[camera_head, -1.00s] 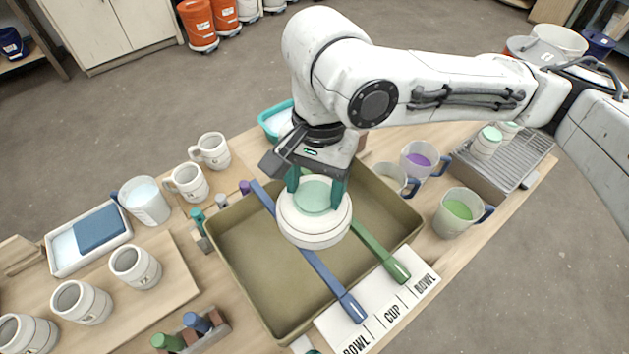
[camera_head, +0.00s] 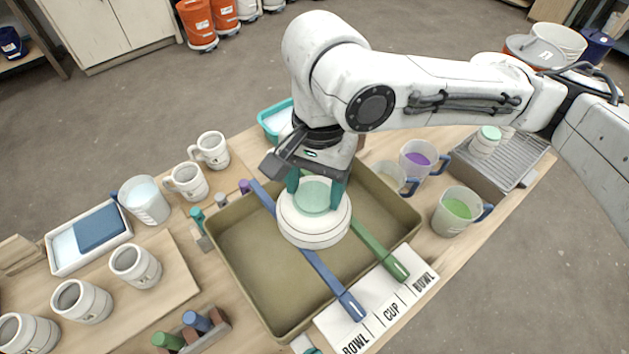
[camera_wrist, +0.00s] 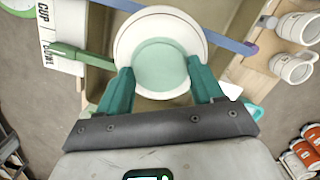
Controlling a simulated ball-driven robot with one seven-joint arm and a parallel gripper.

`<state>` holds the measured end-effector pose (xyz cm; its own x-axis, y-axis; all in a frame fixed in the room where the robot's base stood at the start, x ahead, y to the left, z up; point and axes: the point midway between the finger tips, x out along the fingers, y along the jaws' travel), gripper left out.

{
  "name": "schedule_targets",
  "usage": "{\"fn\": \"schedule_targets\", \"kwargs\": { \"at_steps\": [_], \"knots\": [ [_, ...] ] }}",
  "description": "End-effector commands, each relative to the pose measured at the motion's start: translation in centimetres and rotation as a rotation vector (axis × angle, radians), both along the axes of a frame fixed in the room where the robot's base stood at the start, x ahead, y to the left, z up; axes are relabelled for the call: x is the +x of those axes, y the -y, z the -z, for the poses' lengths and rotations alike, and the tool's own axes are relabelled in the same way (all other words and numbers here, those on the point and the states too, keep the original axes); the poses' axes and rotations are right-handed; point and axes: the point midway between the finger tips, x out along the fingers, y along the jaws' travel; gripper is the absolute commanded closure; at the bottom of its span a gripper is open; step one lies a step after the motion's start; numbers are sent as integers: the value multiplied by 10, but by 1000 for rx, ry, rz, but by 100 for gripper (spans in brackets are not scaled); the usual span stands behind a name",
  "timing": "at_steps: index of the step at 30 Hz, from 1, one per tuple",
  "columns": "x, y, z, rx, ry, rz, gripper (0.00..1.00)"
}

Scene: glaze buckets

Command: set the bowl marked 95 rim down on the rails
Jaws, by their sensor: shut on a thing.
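A cream bowl (camera_head: 313,228) is upside down, its pale green foot disc facing up, over the tray between a blue rail (camera_head: 336,284) and a green rail (camera_head: 385,255). No number is readable on it in these views. My gripper (camera_head: 319,190) has its two green fingers on opposite sides of the foot; the bowl also shows between them in the wrist view (camera_wrist: 197,35). The bowl overlaps both rails in the head view; I cannot tell whether its rim touches them. The rails lie across the olive tray (camera_head: 251,285).
A label strip (camera_head: 392,312) reading BOWL, CUP, BOWL lies by the near rail ends. Several mugs (camera_head: 135,265) stand left. Jugs of purple (camera_head: 418,160) and green (camera_head: 458,211) glaze stand right, near a wire rack (camera_head: 515,165) holding pale pots.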

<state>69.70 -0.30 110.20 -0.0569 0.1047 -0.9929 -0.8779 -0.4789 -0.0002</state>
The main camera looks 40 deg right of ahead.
Motion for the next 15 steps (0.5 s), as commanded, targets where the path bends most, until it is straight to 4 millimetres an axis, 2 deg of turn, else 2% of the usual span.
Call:
{"fn": "schedule_targets", "kwargs": {
  "at_steps": [15],
  "knots": [
    [0,0,6,0,0,0,100]
  ]
}}
